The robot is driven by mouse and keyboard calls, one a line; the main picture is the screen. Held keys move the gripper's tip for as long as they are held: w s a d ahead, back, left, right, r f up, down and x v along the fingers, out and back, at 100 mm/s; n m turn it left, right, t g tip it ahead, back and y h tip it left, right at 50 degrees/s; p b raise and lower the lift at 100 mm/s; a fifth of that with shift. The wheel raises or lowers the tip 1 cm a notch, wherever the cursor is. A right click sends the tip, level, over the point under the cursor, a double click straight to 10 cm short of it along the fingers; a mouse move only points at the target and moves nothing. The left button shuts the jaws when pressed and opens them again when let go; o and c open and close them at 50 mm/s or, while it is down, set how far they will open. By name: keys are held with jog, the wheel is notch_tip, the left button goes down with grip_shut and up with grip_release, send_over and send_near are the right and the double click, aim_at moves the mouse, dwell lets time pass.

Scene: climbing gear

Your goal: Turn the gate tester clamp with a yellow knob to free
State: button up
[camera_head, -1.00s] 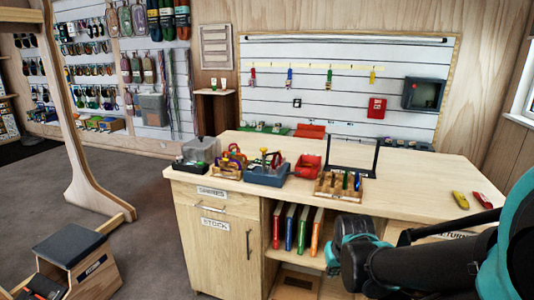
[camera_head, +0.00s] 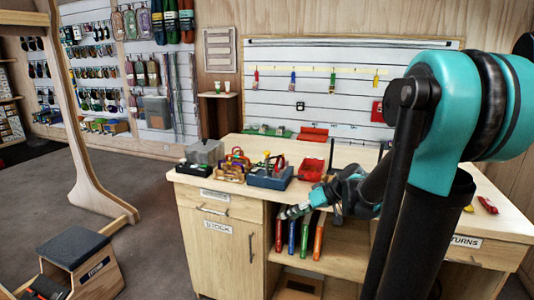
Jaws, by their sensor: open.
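The gate tester (camera_head: 270,179) is a blue-grey box on the bench top, left of the middle. Its small yellow knob (camera_head: 267,154) stands up on top, with a red and dark part beside it. The clamp's exact angle is too small to tell. My gripper (camera_head: 285,212) is open and empty, pointing left in front of the bench's front edge. It is lower in the picture and a little right of the tester, apart from it.
A tray of colourful carabiners (camera_head: 231,170) and a clear-lidded box (camera_head: 206,152) stand left of the tester. A red bin (camera_head: 311,169) stands to its right. My arm hides much of the bench's right side.

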jog(key=w+r+n+y, duration=0.45)
jog(key=w+r, duration=0.35)
jog(key=w, duration=0.3)
jog(key=n+t+y, duration=0.2)
jog(key=n+y, duration=0.1)
jog(key=y, duration=0.1)
send_near(267, 152)
jog(key=x, duration=1)
jog(key=shift+w, duration=0.25)
grip_shut()
